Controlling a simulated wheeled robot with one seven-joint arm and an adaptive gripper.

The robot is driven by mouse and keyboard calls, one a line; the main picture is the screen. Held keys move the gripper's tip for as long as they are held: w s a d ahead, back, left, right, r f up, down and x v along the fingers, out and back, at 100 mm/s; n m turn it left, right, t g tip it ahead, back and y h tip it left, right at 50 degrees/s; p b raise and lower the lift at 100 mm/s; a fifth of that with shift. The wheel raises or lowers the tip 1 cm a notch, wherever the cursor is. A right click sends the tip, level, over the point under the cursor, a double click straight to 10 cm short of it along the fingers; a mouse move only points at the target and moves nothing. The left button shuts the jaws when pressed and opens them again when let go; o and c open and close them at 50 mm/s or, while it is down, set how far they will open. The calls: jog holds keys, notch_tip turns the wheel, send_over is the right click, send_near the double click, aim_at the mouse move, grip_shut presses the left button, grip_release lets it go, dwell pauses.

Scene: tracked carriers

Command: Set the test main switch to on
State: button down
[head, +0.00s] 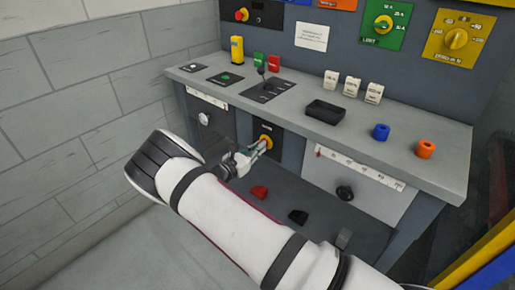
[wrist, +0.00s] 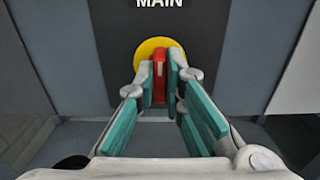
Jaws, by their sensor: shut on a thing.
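The main switch is a yellow disc (wrist: 148,50) with a red handle (wrist: 159,62), on a dark plate under the word MAIN. In the wrist view the handle stands roughly upright. My gripper (wrist: 160,84) is shut on this handle, one finger pad on each side, partly hiding it and the lower disc. In the head view the main switch (head: 265,140) is on the front panel below the bench top, with my gripper (head: 263,148) reaching it from the lower left. No on or off marks can be read.
The bench top (head: 330,130) above the switch juts out over it and carries a joystick panel (head: 265,90), a black tray (head: 325,111), and blue (head: 381,132) and orange (head: 426,149) rings. Red (head: 259,192) and black (head: 299,216) pedals sit below. A block wall stands left.

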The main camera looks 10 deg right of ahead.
jog(key=shift+m, duration=0.3)
jog(key=m+p, duration=0.1)
jog(key=m, duration=0.4)
jog(key=m+p, duration=0.1)
jog(key=m, duration=1)
jog(key=shift+s+d+f+m+p, duration=0.1)
jog(key=shift+s+f+m+p, duration=0.2)
jog(key=shift+m+p, duration=0.1)
jog(key=c, duration=1.7)
grip_release()
jog(key=shift+w, duration=0.1)
jog(key=v, duration=1.2)
